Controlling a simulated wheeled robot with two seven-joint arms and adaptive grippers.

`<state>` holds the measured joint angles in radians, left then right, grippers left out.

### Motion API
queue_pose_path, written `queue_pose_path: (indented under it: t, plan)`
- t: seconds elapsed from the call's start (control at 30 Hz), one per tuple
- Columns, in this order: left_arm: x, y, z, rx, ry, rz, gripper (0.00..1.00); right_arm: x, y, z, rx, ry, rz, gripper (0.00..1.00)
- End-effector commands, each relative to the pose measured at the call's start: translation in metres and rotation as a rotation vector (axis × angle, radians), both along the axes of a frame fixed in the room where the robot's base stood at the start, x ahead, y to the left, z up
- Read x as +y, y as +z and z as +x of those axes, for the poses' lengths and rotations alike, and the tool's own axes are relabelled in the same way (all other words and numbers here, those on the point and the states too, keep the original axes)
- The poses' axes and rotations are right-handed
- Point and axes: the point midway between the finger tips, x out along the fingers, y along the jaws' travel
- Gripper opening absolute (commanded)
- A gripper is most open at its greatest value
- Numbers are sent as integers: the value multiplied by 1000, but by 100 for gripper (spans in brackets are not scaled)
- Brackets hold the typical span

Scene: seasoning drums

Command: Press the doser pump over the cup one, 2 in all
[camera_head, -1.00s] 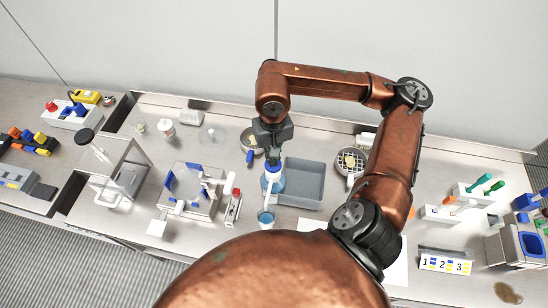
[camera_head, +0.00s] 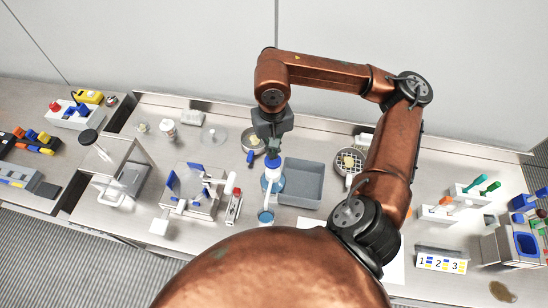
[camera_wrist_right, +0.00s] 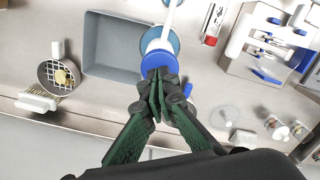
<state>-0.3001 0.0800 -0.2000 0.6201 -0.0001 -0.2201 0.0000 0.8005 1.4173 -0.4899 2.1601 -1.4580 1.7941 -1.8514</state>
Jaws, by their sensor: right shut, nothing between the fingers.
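The doser pump (camera_head: 272,174) is a bottle with a blue cap and a white neck and spout. It stands upright left of the grey tray. A small blue cup (camera_head: 265,216) is in front of it, near the spout's end; the wrist view does not show the cup. My right gripper (camera_head: 272,151) is shut and empty, pointing down over the pump. In the right wrist view its closed fingertips (camera_wrist_right: 158,82) overlap the edge of the blue pump head (camera_wrist_right: 157,62); I cannot tell whether they touch it. My left gripper is not in view.
The grey tray (camera_head: 318,164) lies right of the pump. A red-and-white device (camera_head: 234,206) and a blue-and-white stand (camera_head: 188,209) are to the left. A round basket (camera_head: 341,170) is behind right. A number block (camera_head: 441,263) stands at the front right.

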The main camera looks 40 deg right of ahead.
Motion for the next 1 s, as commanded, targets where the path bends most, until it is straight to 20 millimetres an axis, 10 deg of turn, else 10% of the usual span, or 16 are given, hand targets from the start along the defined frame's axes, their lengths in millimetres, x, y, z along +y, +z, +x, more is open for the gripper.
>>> queue_pose_path:
  t: [1.0]
  plan:
    - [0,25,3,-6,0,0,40,0,50,0,-1,0,1,0]
